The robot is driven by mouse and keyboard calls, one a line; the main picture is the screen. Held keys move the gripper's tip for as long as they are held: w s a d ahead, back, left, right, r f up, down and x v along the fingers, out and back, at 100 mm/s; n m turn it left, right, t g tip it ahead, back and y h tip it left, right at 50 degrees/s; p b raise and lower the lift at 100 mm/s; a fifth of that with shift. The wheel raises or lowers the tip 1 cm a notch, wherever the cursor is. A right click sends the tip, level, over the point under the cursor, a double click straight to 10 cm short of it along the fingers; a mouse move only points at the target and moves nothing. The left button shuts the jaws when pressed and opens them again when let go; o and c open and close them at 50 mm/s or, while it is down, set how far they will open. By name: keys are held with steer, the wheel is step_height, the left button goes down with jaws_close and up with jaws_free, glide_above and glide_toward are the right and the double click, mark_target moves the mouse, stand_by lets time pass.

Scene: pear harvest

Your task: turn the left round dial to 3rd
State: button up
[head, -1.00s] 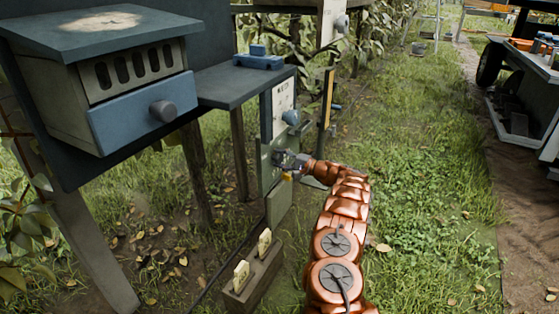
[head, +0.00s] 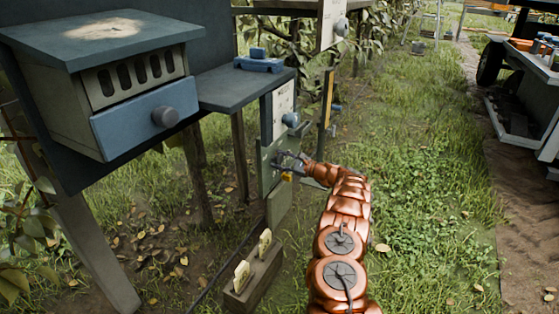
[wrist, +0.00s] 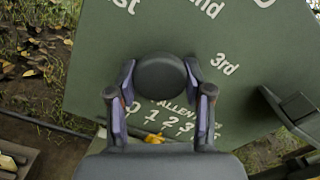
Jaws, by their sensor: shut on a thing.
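A dark round dial (wrist: 162,75) sits on the green panel (wrist: 110,60) in the wrist view. My gripper (wrist: 160,82) has one finger on each side of the dial and is shut on it. The mark "3rd" is to the right of the dial, with marks ending in "st" and "nd" above it. The dial's pointer cannot be made out.
A second dark handle (wrist: 290,110) stands at the right of the panel. Below the dial is a number scale with a yellow pointer (wrist: 155,138).

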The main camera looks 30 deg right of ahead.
steer(key=shift+s+f+m, duration=0.1)
steer(key=shift+f+m, duration=0.2)
steer(key=shift+m, duration=0.2)
steer(key=o, duration=1.1)
steer(key=shift+r, duration=0.2)
steer(key=shift+d, duration=0.1)
steer(key=v, duration=1.1)
steer(key=shift+s+d, duration=0.2)
steer(key=shift+s, duration=0.2)
steer(key=shift+f, duration=0.1)
